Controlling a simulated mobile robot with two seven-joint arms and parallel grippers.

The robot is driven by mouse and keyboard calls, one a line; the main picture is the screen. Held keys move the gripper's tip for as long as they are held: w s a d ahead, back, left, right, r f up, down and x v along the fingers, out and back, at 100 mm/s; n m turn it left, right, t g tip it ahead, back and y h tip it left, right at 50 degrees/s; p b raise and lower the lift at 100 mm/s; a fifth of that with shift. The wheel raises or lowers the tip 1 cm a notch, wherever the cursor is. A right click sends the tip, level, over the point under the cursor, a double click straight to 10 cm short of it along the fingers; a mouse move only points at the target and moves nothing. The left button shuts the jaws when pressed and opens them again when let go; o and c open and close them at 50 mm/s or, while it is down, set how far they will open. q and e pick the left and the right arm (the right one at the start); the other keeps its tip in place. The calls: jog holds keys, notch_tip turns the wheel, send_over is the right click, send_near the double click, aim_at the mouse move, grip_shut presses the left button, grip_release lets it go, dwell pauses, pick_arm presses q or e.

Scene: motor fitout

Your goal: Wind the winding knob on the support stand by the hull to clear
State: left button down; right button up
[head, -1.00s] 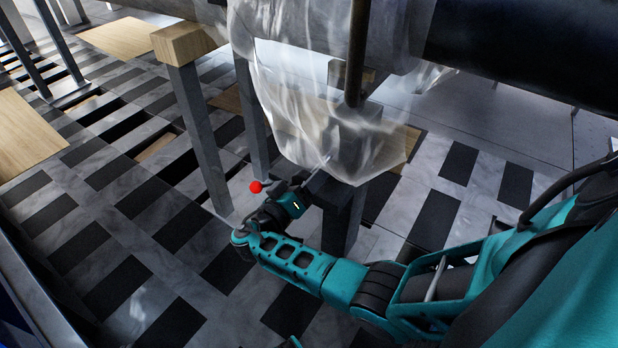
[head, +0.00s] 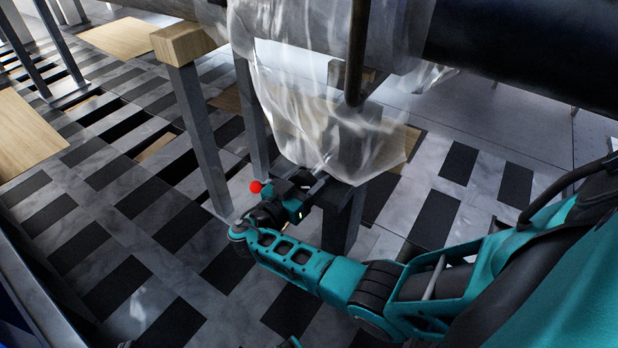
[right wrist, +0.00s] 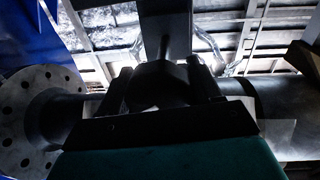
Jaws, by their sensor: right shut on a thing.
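My right gripper (head: 308,186) reaches in from the right and is at the support stand (head: 342,215), just below the hanging clear sheet. In the right wrist view its two dark fingers (right wrist: 160,88) are shut around a dark, rounded block, which I take for the winding knob (right wrist: 157,80). In the head view the knob is hidden by the gripper and the sheet. A small red ball (head: 255,187) shows just left of the gripper. My left gripper is not in view.
Crumpled clear sheeting (head: 310,110) hangs from the large dark pipe-like body (head: 520,55) above the stand. A wood-topped post (head: 200,120) stands to the left. In the right wrist view a flanged pipe (right wrist: 35,115) lies behind the fingers. The patterned floor is open at lower left.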

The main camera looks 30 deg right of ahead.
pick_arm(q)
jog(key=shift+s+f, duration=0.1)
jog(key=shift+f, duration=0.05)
pick_arm(e)
jog(key=shift+s+d+f, duration=0.1)
jog(key=shift+s+f, duration=0.05)
jog(key=o, duration=1)
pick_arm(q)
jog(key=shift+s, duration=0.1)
